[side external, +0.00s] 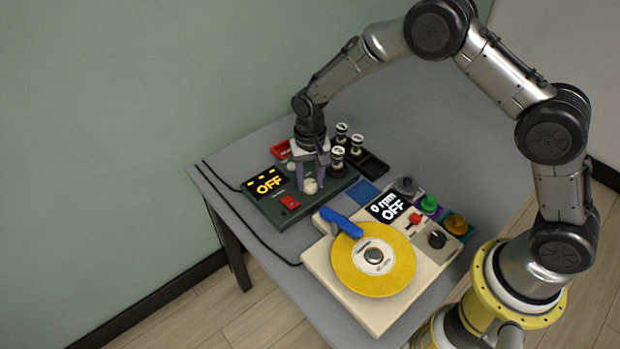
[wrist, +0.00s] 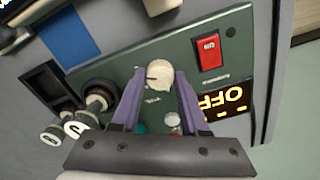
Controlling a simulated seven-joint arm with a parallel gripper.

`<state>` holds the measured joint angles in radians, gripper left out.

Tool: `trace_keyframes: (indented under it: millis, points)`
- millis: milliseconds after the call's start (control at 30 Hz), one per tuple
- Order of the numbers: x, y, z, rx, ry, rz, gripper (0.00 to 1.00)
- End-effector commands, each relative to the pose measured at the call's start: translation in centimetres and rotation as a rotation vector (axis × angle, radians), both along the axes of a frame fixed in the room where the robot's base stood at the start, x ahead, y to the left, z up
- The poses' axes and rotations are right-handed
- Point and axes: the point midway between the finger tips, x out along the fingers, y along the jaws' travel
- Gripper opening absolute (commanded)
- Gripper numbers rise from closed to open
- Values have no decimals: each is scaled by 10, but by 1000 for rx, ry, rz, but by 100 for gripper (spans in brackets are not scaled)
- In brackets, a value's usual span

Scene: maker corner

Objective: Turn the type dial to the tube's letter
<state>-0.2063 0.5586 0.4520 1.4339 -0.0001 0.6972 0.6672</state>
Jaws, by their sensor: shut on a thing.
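The green tester box (side external: 275,215) sits on the grey table, with an amber display (side external: 267,181) reading OFF under short dashes. Its cream dial (side external: 310,187) also shows in the wrist view (wrist: 160,72), with a dark pointer mark. My gripper (side external: 312,178) points down at the dial. In the wrist view, its purple fingers (wrist: 159,80) are shut on the dial, one on each side.
A red rocker switch (side external: 290,202) is on the tester. A cream machine with a yellow disc (side external: 350,275) and blue handle (side external: 341,222) stands close in front; its display (side external: 388,207) reads OFF. A black tray (side external: 374,166) and blue pad (side external: 362,192) lie to the right.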

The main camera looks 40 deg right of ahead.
Motion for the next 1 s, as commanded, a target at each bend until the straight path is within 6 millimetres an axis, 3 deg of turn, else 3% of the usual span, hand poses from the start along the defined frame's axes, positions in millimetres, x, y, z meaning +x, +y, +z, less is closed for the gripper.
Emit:
trace_keyframes:
  millis: [700, 733, 900, 1000]
  points:
    - [0, 0, 2, 1, 0, -80, 0]
    - [0, 0, 2, 1, 0, -80, 46]
    - [0, 0, 1, 1, 0, -79, 74]
    - [0, 0, 1, 0, 0, -79, 74]
